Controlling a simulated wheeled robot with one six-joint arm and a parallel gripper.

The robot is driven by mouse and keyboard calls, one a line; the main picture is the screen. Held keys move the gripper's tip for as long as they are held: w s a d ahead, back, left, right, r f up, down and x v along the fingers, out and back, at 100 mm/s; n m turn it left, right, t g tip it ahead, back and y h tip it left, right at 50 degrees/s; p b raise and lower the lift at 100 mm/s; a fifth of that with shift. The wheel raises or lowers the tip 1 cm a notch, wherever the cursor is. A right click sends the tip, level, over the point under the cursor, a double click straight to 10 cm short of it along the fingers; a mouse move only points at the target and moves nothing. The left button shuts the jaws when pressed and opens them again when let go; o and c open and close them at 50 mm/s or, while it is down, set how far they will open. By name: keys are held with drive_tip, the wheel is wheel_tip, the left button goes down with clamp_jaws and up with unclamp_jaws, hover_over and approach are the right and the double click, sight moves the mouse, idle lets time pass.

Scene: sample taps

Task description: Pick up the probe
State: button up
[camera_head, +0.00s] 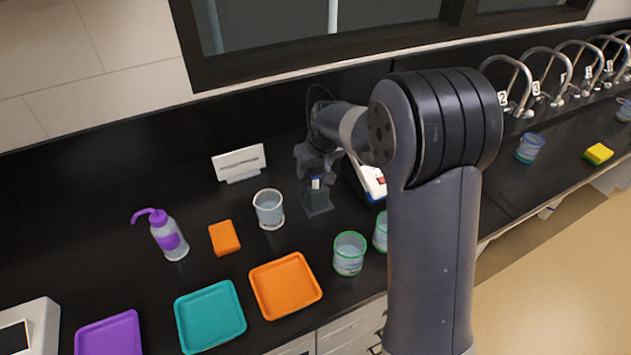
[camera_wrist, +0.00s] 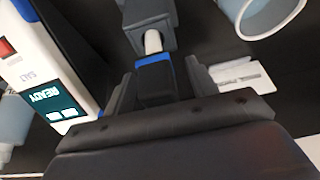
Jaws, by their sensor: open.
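The probe (camera_wrist: 155,82) has a dark body, a blue band and a white lower part. It stands in a dark holder (camera_wrist: 149,14), which also shows on the bench in the head view (camera_head: 317,203). My gripper (camera_wrist: 160,78) is open, with one finger on each side of the probe's dark body. Contact cannot be told. In the head view my gripper (camera_head: 316,168) is at the top of the holder and hides most of the probe.
A white and blue meter (camera_wrist: 38,75) with a READY screen is close beside my gripper. A clear beaker (camera_head: 269,210) stands left of the holder. Green-rimmed beakers (camera_head: 349,255) stand in front. Orange (camera_head: 285,286) and teal (camera_head: 210,316) trays lie near the front edge.

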drive_tip(key=shift+c, duration=0.5)
drive_tip(key=c, duration=0.9)
drive_tip(key=shift+r, duration=0.1)
